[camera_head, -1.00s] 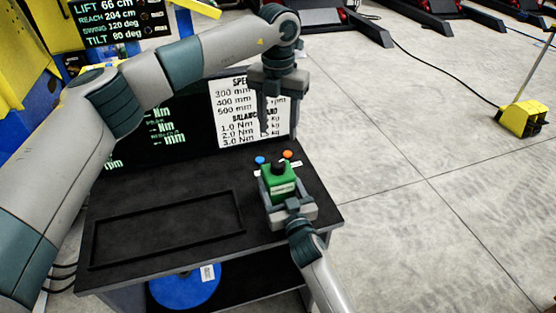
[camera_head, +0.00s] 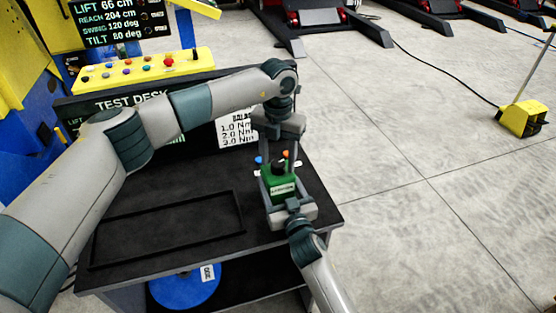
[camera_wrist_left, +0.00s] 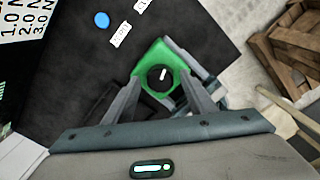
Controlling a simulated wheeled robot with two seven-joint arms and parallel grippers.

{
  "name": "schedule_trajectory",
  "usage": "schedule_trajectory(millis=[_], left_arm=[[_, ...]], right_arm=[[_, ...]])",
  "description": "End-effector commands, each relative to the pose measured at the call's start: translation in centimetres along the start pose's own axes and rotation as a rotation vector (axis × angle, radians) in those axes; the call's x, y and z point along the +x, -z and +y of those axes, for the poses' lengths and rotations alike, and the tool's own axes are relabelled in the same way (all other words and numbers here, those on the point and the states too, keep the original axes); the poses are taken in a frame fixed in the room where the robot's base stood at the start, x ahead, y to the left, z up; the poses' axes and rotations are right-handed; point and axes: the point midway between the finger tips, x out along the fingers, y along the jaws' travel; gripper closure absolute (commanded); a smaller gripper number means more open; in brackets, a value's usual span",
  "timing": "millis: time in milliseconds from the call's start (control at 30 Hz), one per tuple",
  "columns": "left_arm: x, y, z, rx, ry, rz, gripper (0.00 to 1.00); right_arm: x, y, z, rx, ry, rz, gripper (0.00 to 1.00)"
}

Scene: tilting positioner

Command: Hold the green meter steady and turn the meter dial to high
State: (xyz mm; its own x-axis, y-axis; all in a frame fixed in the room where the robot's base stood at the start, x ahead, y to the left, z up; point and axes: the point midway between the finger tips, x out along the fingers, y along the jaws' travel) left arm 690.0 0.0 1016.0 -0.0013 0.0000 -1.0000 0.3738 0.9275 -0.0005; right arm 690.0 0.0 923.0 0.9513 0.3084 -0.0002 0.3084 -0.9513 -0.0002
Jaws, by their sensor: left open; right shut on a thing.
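The green meter (camera_head: 283,187) stands on the right part of the dark desk. Its black dial (camera_head: 279,165) is on top, and in the left wrist view the dial (camera_wrist_left: 160,77) shows a white pointer mark. My right gripper (camera_head: 281,198) is shut on the meter from the front. My left gripper (camera_head: 279,150) is above the meter, pointing down, with its fingers open. In the left wrist view its fingers (camera_wrist_left: 160,98) stand on either side of the dial's near edge. I cannot tell whether they touch it.
The desk has a blue button (camera_wrist_left: 102,20), an orange button (camera_head: 287,154) and small white labels behind the meter. An empty framed recess (camera_head: 168,228) lies left on the desk. A yellow control panel (camera_head: 140,70) is behind. A wooden crate (camera_wrist_left: 290,50) stands off the desk.

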Motion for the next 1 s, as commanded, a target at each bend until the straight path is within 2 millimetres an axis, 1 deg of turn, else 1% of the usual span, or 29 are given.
schedule_trajectory(millis=[133, 400, 433, 467, 500, 567, 600, 833, 1000], left_arm=[[0.62, -0.03, 0.00, 0.000, 0.000, -0.001, 0.49], [0.71, -0.03, 0.00, 0.000, 0.000, -0.001, 0.49], [0.70, -0.03, 0.01, 0.000, 0.000, -0.001, 0.54], [0.70, -0.03, 0.01, 0.000, 0.000, -0.001, 0.61], [0.70, -0.03, 0.00, 0.000, 0.000, -0.001, 0.70], [0.70, -0.03, 0.01, 0.000, 0.000, -0.001, 0.85], [0.69, -0.02, 0.01, 0.000, -0.001, -0.001, 0.90], [0.67, -0.03, 0.04, 0.006, -0.001, -0.001, 0.90], [0.66, -0.03, 0.04, 0.041, -0.001, -0.001, 0.90]], right_arm=[[-0.01, -0.07, 0.02, -0.001, 0.000, -0.001, 0.66], [-0.01, -0.07, 0.02, -0.001, 0.000, -0.001, 0.66], [-0.01, -0.07, 0.02, -0.001, 0.000, -0.001, 0.66], [-0.01, -0.07, 0.02, -0.001, 0.000, -0.001, 0.66], [-0.01, -0.07, 0.01, -0.001, 0.000, -0.001, 0.66], [-0.01, -0.07, 0.02, -0.001, 0.000, -0.001, 0.66], [-0.01, -0.07, 0.02, -0.001, 0.000, -0.001, 0.66], [-0.01, -0.07, 0.03, -0.001, -0.001, -0.001, 0.66], [-0.01, -0.07, 0.04, 0.000, -0.001, -0.001, 0.66]])
